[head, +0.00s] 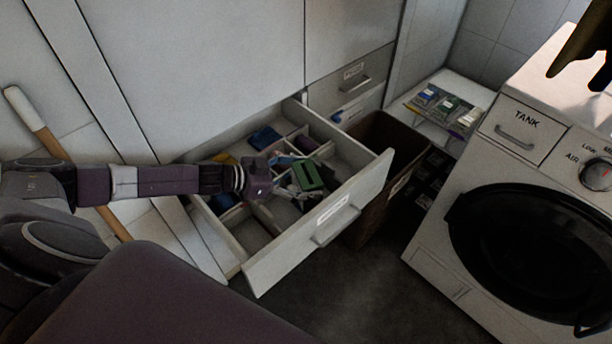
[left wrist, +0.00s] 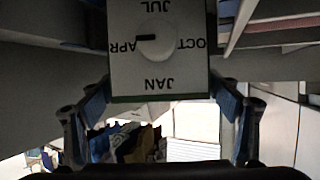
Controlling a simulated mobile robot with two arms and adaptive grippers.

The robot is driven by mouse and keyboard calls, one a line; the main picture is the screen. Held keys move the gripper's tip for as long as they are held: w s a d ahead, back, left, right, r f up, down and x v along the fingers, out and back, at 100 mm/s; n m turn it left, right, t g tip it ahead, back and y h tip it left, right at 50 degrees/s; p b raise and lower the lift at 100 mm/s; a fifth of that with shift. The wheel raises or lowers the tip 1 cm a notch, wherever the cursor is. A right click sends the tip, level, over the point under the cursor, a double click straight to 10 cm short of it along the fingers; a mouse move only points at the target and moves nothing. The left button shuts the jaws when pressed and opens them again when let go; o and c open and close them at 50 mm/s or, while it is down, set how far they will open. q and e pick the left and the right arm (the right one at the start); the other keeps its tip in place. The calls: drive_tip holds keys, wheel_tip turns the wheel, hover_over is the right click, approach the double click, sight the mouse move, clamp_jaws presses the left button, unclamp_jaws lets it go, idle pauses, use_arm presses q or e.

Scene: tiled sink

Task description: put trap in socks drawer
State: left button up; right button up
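The open drawer (head: 333,213) has dividers and a front label too small to read. My left gripper (head: 278,184) reaches down into it from the left. In the left wrist view the trap is a pale box (left wrist: 158,60) with a month dial and a green edge. Both fingertips of that gripper (left wrist: 160,95) meet the box's sides, so it looks shut on it. In the head view a green block (head: 308,173) at the fingertips appears to be the same trap, over the drawer's compartments. A dark shape at the top right, probably my right gripper (head: 583,60), is cut off by the frame.
Folded blue cloths (head: 264,138) and other cloths lie in the compartments. A brown bin (head: 378,133) stands beyond the drawer. A washer (head: 520,190) is at right, with a shelf of small packets (head: 445,108) behind. Dark floor (head: 350,285) is clear in front.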

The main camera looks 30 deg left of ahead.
use_arm(q)
drive_tip(key=shift+o, duration=0.3)
drive_tip(key=shift+r, duration=0.1)
drive_tip(key=shift+s+a+r, duration=0.15)
drive_tip(key=p+v, duration=0.3)
drive_tip(key=v, duration=0.3)
drive_tip(key=shift+r, duration=0.1)
drive_tip(key=shift+s+a+r+p, duration=0.1)
drive_tip(key=shift+s+a+p, duration=0.2)
drive_tip(key=shift+s, duration=0.05)
